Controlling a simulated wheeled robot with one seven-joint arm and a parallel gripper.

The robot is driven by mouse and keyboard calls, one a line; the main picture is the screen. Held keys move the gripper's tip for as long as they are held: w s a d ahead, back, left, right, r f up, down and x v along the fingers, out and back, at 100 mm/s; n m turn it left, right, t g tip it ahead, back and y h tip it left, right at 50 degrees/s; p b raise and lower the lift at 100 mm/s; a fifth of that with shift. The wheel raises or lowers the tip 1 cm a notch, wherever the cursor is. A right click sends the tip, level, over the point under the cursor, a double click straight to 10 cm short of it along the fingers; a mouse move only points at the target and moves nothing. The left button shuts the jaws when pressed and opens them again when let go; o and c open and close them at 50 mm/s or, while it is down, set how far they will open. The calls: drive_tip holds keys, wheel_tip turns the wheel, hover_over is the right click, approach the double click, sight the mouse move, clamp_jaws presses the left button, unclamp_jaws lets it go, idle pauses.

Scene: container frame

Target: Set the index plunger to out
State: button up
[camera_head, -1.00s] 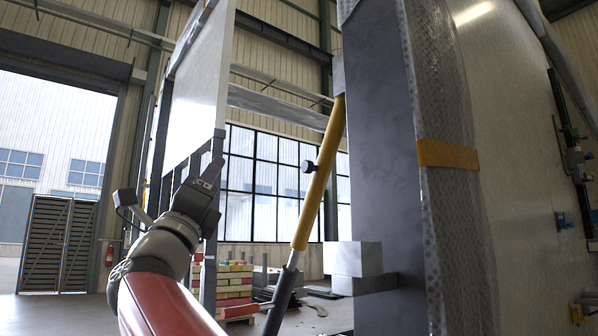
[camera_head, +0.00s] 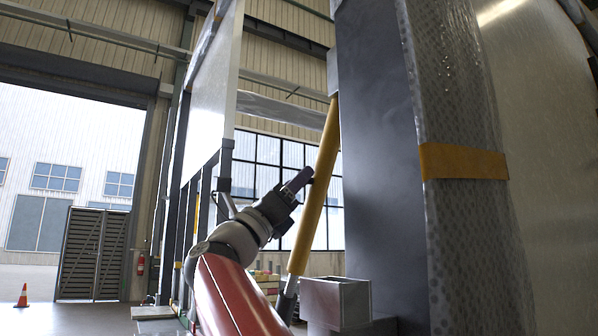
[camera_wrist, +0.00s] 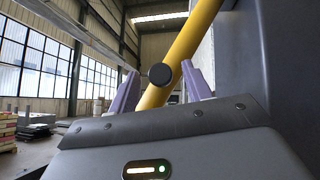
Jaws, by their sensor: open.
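The index plunger shows in the wrist view as a round black knob (camera_wrist: 160,74) on the side of a slanted yellow tube (camera_wrist: 182,52). The knob lies between the two purple-grey fingers of my gripper (camera_wrist: 160,88) in the picture. The fingers stand apart, and a gap shows on each side of the knob. I cannot tell how deep the knob sits between them. In the head view my gripper (camera_head: 297,182) is just left of the yellow tube (camera_head: 318,190), and it hides the knob there.
A dark grey post (camera_head: 380,160) with wrapped panelling and a yellow strap (camera_head: 463,162) stands right of the tube. A grey box-shaped block (camera_head: 337,300) sits at the tube's lower end. A pale panel (camera_head: 213,95) stands at the left. Stacked material (camera_wrist: 8,125) lies on the floor.

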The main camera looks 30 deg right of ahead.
drive_tip(key=shift+x, duration=0.9)
drive_tip(key=shift+a, duration=0.1)
clamp_jaws()
